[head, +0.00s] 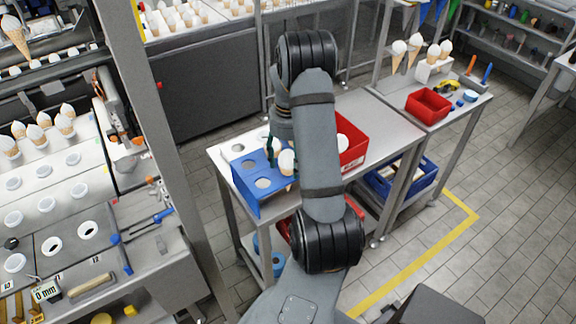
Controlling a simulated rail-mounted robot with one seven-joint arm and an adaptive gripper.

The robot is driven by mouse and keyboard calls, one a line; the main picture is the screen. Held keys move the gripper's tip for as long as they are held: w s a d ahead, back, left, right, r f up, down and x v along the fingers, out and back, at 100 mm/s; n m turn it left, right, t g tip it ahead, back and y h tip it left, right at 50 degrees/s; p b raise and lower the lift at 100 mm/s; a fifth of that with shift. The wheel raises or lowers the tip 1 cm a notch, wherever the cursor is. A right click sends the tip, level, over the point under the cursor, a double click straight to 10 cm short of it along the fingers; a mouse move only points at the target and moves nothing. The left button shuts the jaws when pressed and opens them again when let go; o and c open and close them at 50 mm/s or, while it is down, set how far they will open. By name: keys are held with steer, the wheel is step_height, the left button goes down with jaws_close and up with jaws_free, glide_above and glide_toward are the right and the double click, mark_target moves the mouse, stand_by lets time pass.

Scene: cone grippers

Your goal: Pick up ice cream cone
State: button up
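An ice cream cone (287,163) with a white top shows beside the right edge of a blue holder (247,194) on the metal table. Its lower part is mostly hidden. The holder has round holes in its top. My gripper (272,157) points down over the holder, just left of this cone, and my arm partly hides it. I cannot tell whether the gripper touches the cone or how far its fingers are apart. Another white top (343,141) shows at the red bin (353,152), partly behind my arm.
The metal table (385,133) has bare room to the right of the red bin. A side table carries a smaller red bin (428,104), tools and several cones (433,53).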

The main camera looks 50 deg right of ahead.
steer(key=c, duration=0.6)
steer(key=shift+r, duration=0.1)
